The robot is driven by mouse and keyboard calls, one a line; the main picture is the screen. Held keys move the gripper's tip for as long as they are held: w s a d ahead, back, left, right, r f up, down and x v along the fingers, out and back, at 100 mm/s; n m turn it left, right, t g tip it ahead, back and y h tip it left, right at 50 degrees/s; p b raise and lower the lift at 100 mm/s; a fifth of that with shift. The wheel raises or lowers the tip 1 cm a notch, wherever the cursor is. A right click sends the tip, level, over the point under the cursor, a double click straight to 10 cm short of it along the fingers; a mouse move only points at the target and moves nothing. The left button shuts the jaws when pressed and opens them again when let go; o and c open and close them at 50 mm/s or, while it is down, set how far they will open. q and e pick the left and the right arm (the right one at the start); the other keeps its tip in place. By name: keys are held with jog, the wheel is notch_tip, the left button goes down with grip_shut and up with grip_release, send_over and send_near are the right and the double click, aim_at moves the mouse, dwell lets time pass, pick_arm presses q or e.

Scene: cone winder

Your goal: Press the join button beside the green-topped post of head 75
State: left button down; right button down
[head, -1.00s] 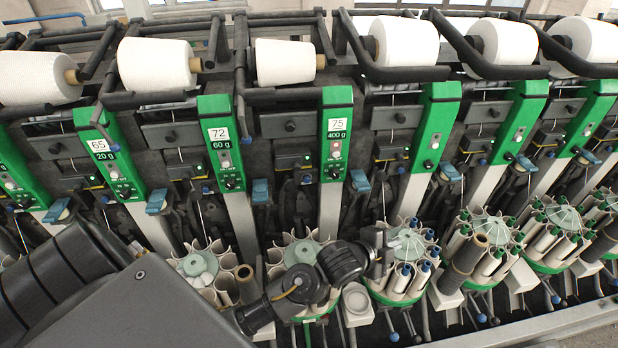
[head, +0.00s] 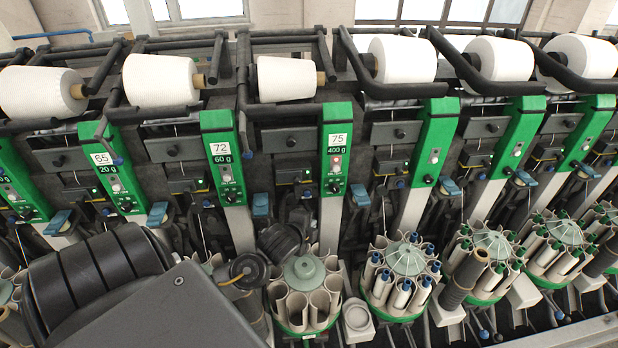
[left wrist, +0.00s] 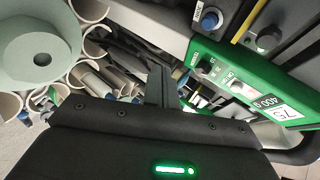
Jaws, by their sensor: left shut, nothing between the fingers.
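The green-topped post of head 75 (head: 337,130) stands near the centre of the head view, with its label, small buttons and black knob. It also shows in the left wrist view (left wrist: 245,88), rotated. A blue round button (head: 308,179) sits just left of the post; it is larger in the left wrist view (left wrist: 210,18). My left gripper (left wrist: 160,78) is shut and empty, its dark fingers pointing towards the machine below and beside the panel, apart from the blue button. My right gripper is not in view.
A round bobbin magazine (head: 305,272) stands below head 75, close to my left wrist; it also shows in the left wrist view (left wrist: 40,75). White cones (head: 287,80) and black bars run along the top.

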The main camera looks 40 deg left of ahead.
aim_at(307, 194)
pick_arm(q)
jog(key=shift+w+a, duration=0.1)
jog(key=w+a+p, duration=0.3)
jog(key=w+a, duration=0.2)
jog(key=a, duration=0.1)
jog(key=shift+w+a, duration=0.2)
jog(key=shift+a, duration=0.1)
dwell(1.0)
jog(key=shift+w+a, duration=0.1)
dwell(1.0)
jog(key=shift+w+a, duration=0.2)
jog(key=shift+a, duration=0.05)
